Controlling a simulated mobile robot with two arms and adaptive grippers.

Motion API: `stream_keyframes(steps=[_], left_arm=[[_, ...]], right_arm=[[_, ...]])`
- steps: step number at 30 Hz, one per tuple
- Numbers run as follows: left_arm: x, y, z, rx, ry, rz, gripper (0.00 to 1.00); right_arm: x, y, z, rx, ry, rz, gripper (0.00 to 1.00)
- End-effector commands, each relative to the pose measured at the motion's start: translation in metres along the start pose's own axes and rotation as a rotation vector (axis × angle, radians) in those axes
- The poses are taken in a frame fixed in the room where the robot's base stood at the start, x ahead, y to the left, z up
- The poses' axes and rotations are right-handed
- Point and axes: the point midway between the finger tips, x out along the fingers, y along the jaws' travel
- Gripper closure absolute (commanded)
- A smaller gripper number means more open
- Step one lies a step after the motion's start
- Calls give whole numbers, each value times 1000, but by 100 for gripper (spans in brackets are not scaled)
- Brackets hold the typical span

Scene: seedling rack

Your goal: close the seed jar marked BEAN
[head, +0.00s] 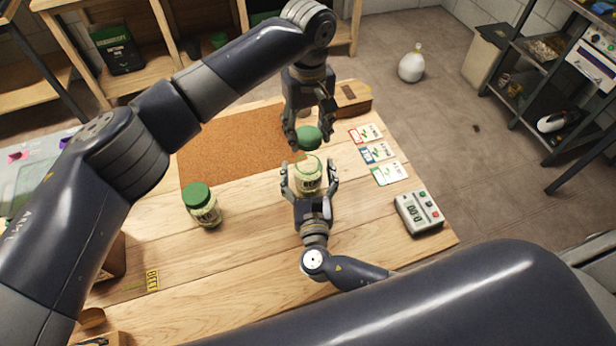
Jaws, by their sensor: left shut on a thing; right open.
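An open glass jar (308,176) with pale contents stands on the wooden table; its label is too small to read surely. My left gripper (308,143) is shut on a green lid (307,134) and holds it just beyond the jar's mouth, apart from the jar as far as I can tell. My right gripper (310,180) is open, with one finger on each side of the jar. A second jar (205,212) with its green lid on stands to the left; its label is not clearly readable.
A cork mat (225,150) lies at the back left of the table (250,260). Several seed cards (378,152) lie at the right, with a grey digital device (418,212) nearer. A yellow tag (152,280) lies front left.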

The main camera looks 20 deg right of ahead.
Motion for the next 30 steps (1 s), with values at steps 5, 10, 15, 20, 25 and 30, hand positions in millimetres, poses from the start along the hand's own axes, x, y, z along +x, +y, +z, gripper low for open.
stream_keyframes(steps=[5,10,15,20,25,30], left_arm=[[0,0,0,0,0,0,58],[0,0,0,0,0,0,58],[0,0,0,0,0,0,58],[13,0,1,-1,-4,-1,58],[38,0,1,0,-1,-3,58],[50,0,1,0,3,-4,58]], right_arm=[[0,0,0,0,0,0,19],[0,0,0,0,0,0,55],[0,0,0,0,0,0,86],[0,0,0,0,0,0,86],[0,0,0,0,0,0,86],[0,0,0,0,0,0,86]])
